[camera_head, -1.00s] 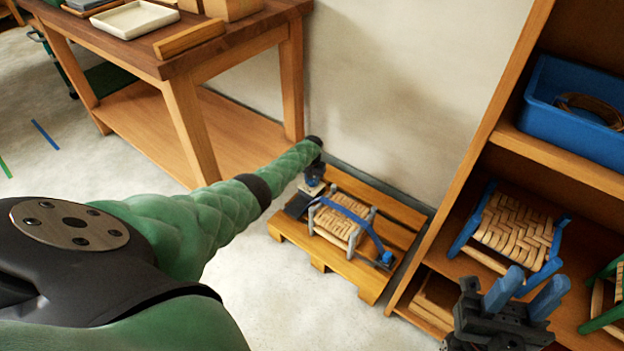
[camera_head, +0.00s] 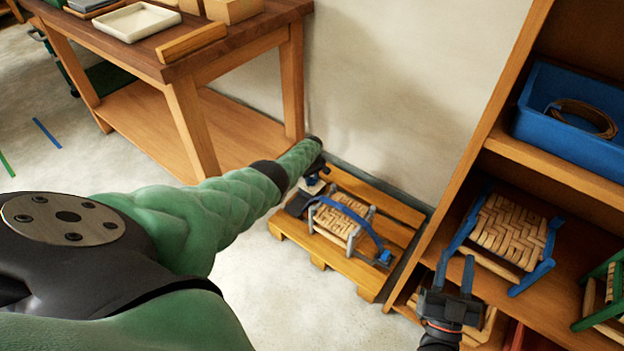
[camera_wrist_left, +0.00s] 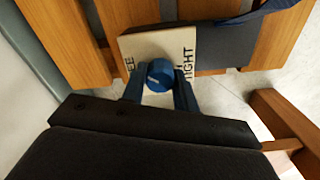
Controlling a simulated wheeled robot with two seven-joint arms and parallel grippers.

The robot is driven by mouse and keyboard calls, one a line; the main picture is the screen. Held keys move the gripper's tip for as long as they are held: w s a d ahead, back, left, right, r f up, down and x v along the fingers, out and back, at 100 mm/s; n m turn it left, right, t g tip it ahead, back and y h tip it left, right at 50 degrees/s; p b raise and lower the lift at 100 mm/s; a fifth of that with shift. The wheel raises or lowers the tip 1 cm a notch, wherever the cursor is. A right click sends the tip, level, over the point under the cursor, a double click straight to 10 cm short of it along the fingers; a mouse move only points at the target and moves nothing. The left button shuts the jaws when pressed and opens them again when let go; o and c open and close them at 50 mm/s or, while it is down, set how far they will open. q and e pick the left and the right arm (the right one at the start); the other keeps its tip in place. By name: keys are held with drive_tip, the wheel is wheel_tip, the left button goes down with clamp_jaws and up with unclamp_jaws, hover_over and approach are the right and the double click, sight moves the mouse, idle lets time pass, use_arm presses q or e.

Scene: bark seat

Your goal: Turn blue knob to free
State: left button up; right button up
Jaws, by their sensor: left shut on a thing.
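The blue knob (camera_wrist_left: 160,75) sits on a pale plate (camera_wrist_left: 140,45) in the left wrist view. Dark letters on the plate read in part "EE" on the left and "IGHT" on the right of the knob. My left gripper (camera_wrist_left: 160,88) has its two blue fingers on either side of the knob, shut on it. In the head view my left gripper (camera_head: 314,176) is small and partly hidden at the pallet's far left end. My right gripper (camera_head: 454,276) is open and empty, in front of the shelf with its blue fingers apart.
A wooden pallet (camera_head: 352,270) on the floor bears a woven stool (camera_head: 338,220) under a blue strap (camera_head: 358,217). A shelf unit at right holds a blue bin (camera_head: 570,135) and a blue-legged woven stool (camera_head: 505,230). A workbench (camera_head: 180,70) stands at left.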

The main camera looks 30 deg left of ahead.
use_arm(q)
drive_tip(key=n, duration=0.6)
drive_tip(key=shift+n, duration=0.9)
use_arm(e)
drive_tip(key=shift+w+a+f+g+h, duration=0.15)
drive_tip(key=shift+f+g, duration=0.2)
drive_tip(key=shift+f, duration=0.6)
drive_tip(key=shift+w+f+g+h, duration=0.1)
drive_tip(key=shift+f+g, duration=0.2)
drive_tip(key=shift+f, duration=0.7)
drive_tip(key=shift+w+a+f+g+h, duration=0.15)
drive_tip(key=shift+f+g, duration=0.2)
drive_tip(key=shift+f, duration=0.6)
drive_tip(key=shift+r+y, duration=0.25)
drive_tip(key=shift+y, duration=0.05)
use_arm(q)
drive_tip(key=o, duration=1)
drive_tip(key=shift+c, duration=0.2)
use_arm(e)
drive_tip(key=shift+r, duration=0.1)
